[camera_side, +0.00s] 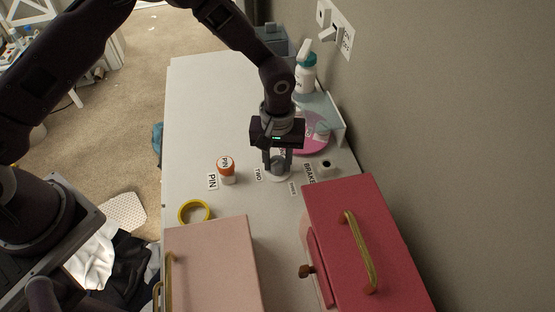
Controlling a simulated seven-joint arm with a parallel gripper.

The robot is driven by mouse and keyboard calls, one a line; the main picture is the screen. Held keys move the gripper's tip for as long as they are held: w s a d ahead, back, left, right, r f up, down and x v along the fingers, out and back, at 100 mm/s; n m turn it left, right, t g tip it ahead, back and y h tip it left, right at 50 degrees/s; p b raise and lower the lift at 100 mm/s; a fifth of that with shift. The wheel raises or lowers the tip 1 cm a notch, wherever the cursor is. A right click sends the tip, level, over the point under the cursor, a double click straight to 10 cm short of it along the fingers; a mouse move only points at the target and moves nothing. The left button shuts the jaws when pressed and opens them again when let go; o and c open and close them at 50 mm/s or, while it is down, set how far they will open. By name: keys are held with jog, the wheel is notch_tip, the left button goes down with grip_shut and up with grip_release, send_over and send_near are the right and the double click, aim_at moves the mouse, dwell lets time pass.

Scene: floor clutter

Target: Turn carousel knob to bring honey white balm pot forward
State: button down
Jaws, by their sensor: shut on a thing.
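My gripper (278,166) points straight down over the white table, its fingers shut on a grey knob (278,161). The knob sits on a round pale base, mostly covered by the fingers. A pink round carousel (312,146) lies just behind and right of my gripper, partly hidden by it. A small pale pot-like thing (322,129) shows on the carousel; I cannot tell whether it is the honey white balm pot. Small labels, one reading TWO, lie around the knob.
An orange and white bottle (226,171) marked PIN stands left. A pale pink box (215,265) and a red box (368,240) fill the front. A teal-topped spray bottle (305,75) stands behind. The table's back left is clear.

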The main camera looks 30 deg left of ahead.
jog(key=m, duration=1.4)
jog(key=shift+m, duration=0.3)
jog(key=m, duration=0.3)
jog(key=shift+m, duration=0.3)
jog(key=m, duration=0.3)
jog(key=shift+m, duration=0.4)
jog(key=m, duration=0.3)
jog(key=shift+m, duration=2.4)
